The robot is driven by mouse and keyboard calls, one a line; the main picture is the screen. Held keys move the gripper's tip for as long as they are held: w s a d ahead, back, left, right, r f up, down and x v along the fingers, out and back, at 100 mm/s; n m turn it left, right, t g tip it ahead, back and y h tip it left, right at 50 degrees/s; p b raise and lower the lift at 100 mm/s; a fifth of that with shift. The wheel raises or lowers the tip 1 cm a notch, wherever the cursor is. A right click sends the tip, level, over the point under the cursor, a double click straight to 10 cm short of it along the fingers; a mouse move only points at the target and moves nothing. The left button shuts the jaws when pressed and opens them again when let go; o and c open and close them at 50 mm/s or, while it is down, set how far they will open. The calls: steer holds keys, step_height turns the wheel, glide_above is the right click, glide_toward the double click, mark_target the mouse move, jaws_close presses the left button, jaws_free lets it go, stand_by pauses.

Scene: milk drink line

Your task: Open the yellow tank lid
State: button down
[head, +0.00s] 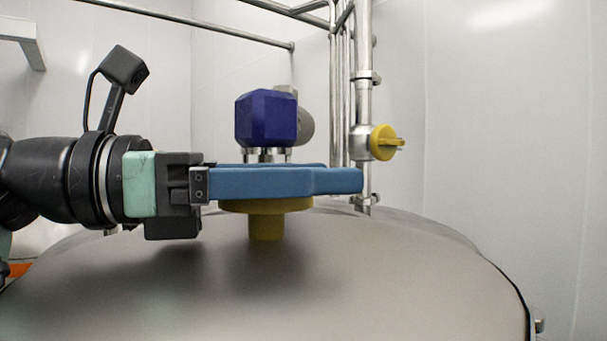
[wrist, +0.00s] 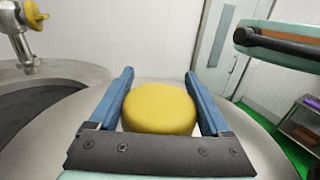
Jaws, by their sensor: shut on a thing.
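The yellow tank lid (head: 265,226) has a wide round cap over a narrower stem. In the head view it shows below my blue fingers, above the broad grey metal tank top (head: 380,285). I cannot tell whether the stem's lower end touches the tank. My gripper (head: 340,181) reaches in level from the left. In the wrist view its two long blue fingers (wrist: 159,74) flank the round yellow cap (wrist: 160,108), and it is shut on the lid. The fingers hide the cap's upper part in the head view. No tank opening shows under the lid.
A dark blue motor-like block (head: 265,118) stands behind my fingers. Metal pipes and a yellow-handled valve (head: 384,142) rise behind the tank. White walls enclose the area. In the wrist view, a cart with a purple item (wrist: 312,102) stands at right on green floor.

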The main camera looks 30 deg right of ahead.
jaws_free()
stand_by(0.4)
steer(key=b, duration=0.3)
glide_above(131, 248)
stand_by(0.4)
